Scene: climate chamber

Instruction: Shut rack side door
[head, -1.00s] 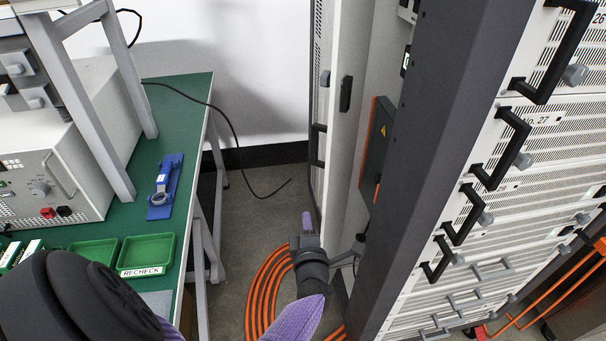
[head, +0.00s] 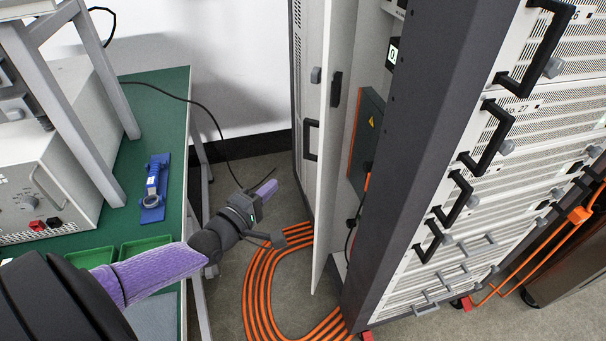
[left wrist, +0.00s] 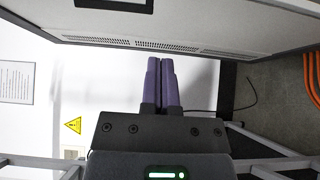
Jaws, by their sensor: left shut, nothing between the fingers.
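The rack (head: 420,130) stands to the right. My right gripper is not in view.
A green-topped bench (head: 175,110) with a blue tool holder (head: 153,190) and green bins (head: 145,243) stands on the left. Orange cables (head: 262,280) lie on the floor by the door. A thin black cable (head: 215,125) hangs from the bench. Open floor lies between bench and rack.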

